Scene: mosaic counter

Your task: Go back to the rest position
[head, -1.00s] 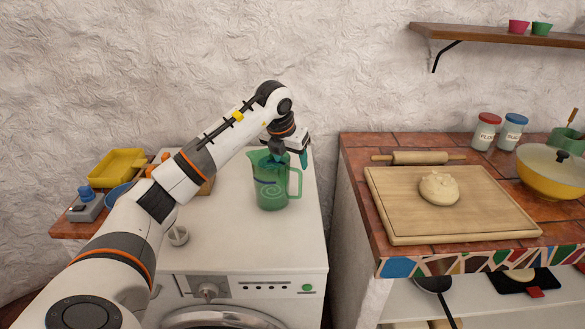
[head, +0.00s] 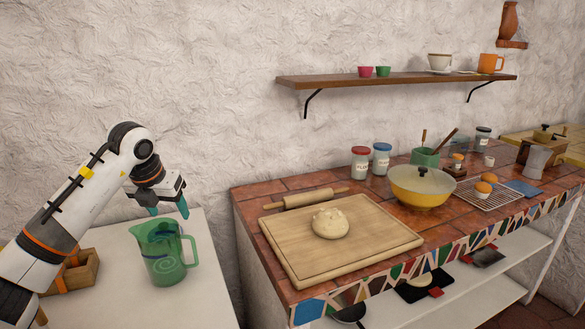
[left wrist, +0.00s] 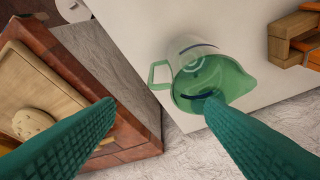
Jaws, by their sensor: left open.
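My left gripper (head: 168,210) is open and empty. In the head view it hangs above the back of the white washing machine top (head: 105,270), with its green fingers pointing down. A green see-through jug (head: 165,255) stands upright on that top, just in front of and below the gripper. In the left wrist view the jug (left wrist: 205,80) shows beyond the two spread green fingers (left wrist: 160,115), its handle to the left. The fingers are not closed on it. My right gripper is not in view.
A tiled counter (head: 250,200) stands to the right across a gap, with a wooden board (head: 285,245), dough (head: 330,222), a rolling pin (head: 308,198) and a yellow pan (head: 420,190). A wall shelf (head: 400,80) hangs above. A wooden box (head: 85,275) is left of the jug.

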